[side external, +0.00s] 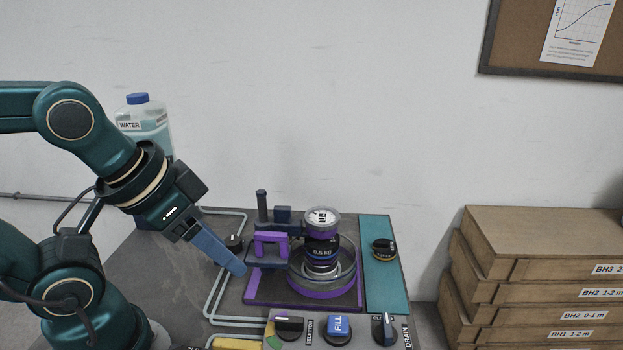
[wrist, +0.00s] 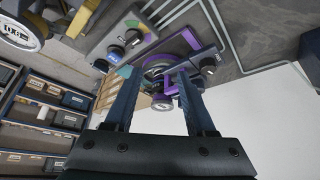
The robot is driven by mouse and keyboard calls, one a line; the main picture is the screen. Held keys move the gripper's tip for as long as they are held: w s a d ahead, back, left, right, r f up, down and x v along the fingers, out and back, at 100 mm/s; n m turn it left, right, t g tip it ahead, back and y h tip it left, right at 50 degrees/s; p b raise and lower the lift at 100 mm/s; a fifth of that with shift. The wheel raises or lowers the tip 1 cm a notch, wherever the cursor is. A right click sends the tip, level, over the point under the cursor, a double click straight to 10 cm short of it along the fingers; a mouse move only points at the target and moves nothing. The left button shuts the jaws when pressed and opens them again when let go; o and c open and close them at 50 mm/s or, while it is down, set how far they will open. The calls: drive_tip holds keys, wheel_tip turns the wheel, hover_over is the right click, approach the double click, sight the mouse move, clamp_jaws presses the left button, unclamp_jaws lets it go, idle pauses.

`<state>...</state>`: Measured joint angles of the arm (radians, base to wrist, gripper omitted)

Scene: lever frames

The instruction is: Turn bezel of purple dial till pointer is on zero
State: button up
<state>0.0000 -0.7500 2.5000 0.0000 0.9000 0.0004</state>
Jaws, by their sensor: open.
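A small round dial (side external: 322,216) with a white face and grey rim sits on top of a stacked weight marked 0.5 kg, over a purple-based cell (side external: 300,300). Its pointer is too small to read. My gripper (side external: 243,270) is open, slanting down to the left of the purple frame, apart from the dial. In the wrist view my two fingers (wrist: 158,82) are spread with the purple assembly between and beyond them. A small round face, probably the dial (wrist: 162,103), shows there. Nothing is seen held.
A purple bracket (side external: 270,243) and dark post (side external: 262,207) stand left of the dial. A control panel with knobs (side external: 338,326) lies in front, and a teal strip with a black knob (side external: 384,248) lies right. A water jug (side external: 146,122) stands behind my arm. Stacked boxes (side external: 540,240) are far right.

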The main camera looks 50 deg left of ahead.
drive_tip(key=o, duration=0.5)
drive_tip(key=shift+w+r, duration=0.15)
drive_tip(key=shift+r, duration=0.1)
drive_tip(key=shift+t, duration=0.3)
drive_tip(key=w+r, duration=0.1)
drive_tip(key=w, duration=0.1)
drive_tip(key=w+r, duration=0.3)
drive_tip(key=w, duration=0.2)
drive_tip(key=shift+a+r, duration=0.1)
drive_tip(key=shift+r, duration=0.25)
drive_tip(key=g, duration=0.1)
approach(322, 216)
drive_tip(key=w, duration=0.1)
drive_tip(key=shift+g, duration=0.4)
drive_tip(key=shift+x, duration=3.55)
drive_tip(key=shift+s, duration=0.1)
drive_tip(key=c, duration=1.3)
